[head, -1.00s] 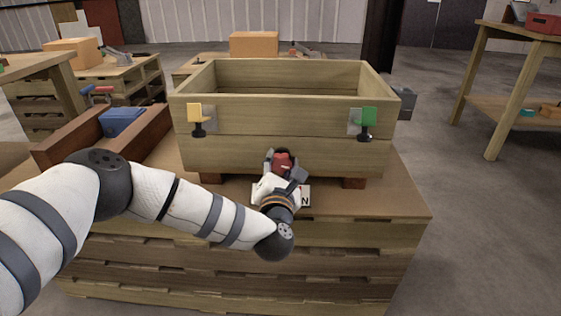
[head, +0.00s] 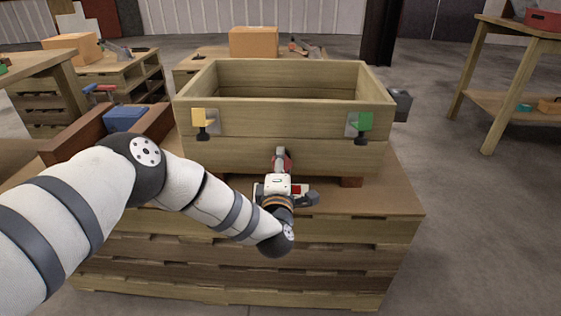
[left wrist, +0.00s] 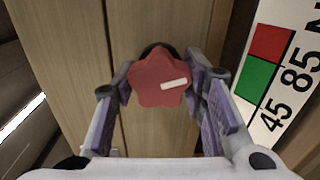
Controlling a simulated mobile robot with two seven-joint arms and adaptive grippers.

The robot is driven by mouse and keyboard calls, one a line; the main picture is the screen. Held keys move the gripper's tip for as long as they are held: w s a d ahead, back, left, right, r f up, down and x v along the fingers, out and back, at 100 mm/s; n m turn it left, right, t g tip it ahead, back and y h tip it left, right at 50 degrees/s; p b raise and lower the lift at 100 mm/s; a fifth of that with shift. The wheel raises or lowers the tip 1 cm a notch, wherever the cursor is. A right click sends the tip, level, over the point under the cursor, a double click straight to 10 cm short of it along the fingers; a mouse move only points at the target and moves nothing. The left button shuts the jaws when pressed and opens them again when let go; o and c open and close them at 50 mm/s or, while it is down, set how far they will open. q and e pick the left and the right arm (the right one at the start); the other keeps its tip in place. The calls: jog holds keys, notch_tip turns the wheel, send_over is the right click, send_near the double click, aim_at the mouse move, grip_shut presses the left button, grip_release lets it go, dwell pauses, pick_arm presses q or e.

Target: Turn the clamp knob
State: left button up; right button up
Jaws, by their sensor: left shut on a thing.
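The clamp knob is a red, star-shaped knob with a white mark on its face, on the front of a wooden crate. In the left wrist view the knob (left wrist: 152,88) sits between the two fingers of my left gripper (left wrist: 162,84), which is shut on it from both sides. The white mark points to the right, tilted slightly upward. My right gripper is not in view.
The wooden crate (head: 235,152) stands on a pallet-like bench (head: 395,205).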

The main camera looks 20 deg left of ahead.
pick_arm(q)
jog(key=shift+m+p, duration=0.35)
jog(key=shift+m, duration=0.85)
jog(key=shift+m, duration=0.3)
jog(key=o, duration=1.2)
jog(key=v, duration=1.2)
jog(key=shift+r, duration=0.1)
